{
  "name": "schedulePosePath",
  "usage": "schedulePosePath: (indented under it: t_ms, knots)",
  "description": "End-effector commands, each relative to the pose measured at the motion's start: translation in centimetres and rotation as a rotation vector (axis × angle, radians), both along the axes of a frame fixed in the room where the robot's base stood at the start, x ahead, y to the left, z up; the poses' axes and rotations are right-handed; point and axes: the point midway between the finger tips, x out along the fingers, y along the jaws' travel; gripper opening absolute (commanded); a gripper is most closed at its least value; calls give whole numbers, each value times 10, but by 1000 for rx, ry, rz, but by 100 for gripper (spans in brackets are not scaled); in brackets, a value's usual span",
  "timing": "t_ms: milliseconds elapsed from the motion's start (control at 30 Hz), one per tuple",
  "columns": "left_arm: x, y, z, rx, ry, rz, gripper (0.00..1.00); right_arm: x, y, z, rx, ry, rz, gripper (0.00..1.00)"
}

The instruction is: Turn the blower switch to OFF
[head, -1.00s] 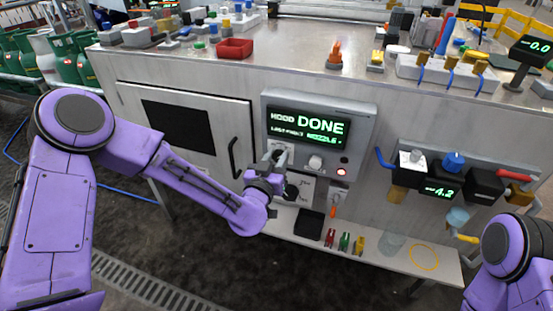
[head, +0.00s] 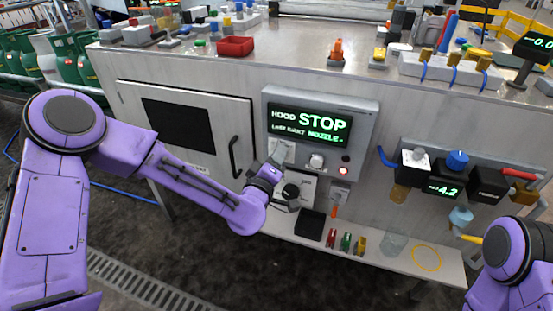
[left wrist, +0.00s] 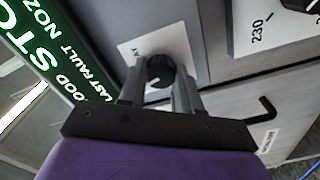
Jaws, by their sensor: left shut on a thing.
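The control panel (head: 362,125) is a grey box on the bench front, with a green-lit display (head: 310,125) reading "HOOD STOP" and "LAST FAULT NOZZLE". My left gripper (head: 275,165) is at the panel's lower left. In the left wrist view, its two fingers (left wrist: 158,82) are shut on a round black switch knob (left wrist: 159,69), one finger on each side. The knob sits on a white label plate (left wrist: 138,50), whose lettering is mostly covered. In the head view the gripper hides the knob. My right gripper is out of view.
A light knob (head: 316,161) and a lit red button (head: 344,170) are right of my left gripper. A black dial (head: 291,190) is just below it. A cabinet door handle (head: 235,157) is to the left. A low shelf (head: 380,258) holds small coloured parts.

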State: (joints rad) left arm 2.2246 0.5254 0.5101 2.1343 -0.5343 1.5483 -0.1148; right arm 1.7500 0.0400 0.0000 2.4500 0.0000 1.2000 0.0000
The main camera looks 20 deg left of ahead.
Motion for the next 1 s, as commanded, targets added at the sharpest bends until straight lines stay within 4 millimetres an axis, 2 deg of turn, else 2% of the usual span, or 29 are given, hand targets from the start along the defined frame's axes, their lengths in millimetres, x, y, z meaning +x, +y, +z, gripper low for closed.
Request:
schedulePosePath:
  t_ms: [500, 1000]
  knots:
    - [0, 1, -3, -415, 15, 1, 2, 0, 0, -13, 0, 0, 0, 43]
    - [0, 0, -2, -551, 21, 0, 2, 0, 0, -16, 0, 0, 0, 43]
